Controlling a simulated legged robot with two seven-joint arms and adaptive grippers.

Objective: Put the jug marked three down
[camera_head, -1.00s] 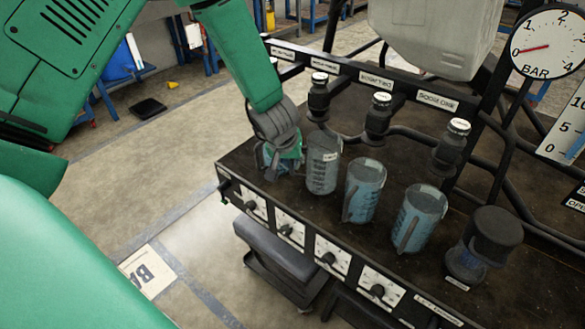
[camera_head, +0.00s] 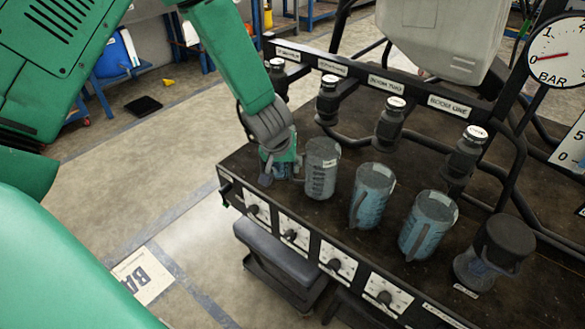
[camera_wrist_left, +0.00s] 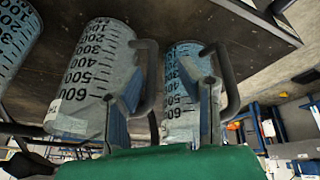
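My left gripper (camera_head: 280,165) is low over the left end of the dark bench, at the leftmost jug (camera_head: 268,170), which it partly hides. In the left wrist view its two grey-blue fingers (camera_wrist_left: 166,100) stand apart, and the leftmost jug (camera_wrist_left: 182,70) shows between and beyond them, its dark handle at the right finger. Whether the fingers touch it, I cannot tell. The neighbouring grey jug (camera_head: 321,170) stands upright close by; in the left wrist view it (camera_wrist_left: 90,75) is beside the left finger. No number three is readable on the jugs. My right gripper is out of view.
Two more blue jugs, a middle one (camera_head: 370,195) and a right one (camera_head: 427,225), stand on the bench (camera_head: 335,215). A black-capped container (camera_head: 490,250) is at the right. Dark nozzles (camera_head: 388,125) and pipes line the back. Knobs line the front edge.

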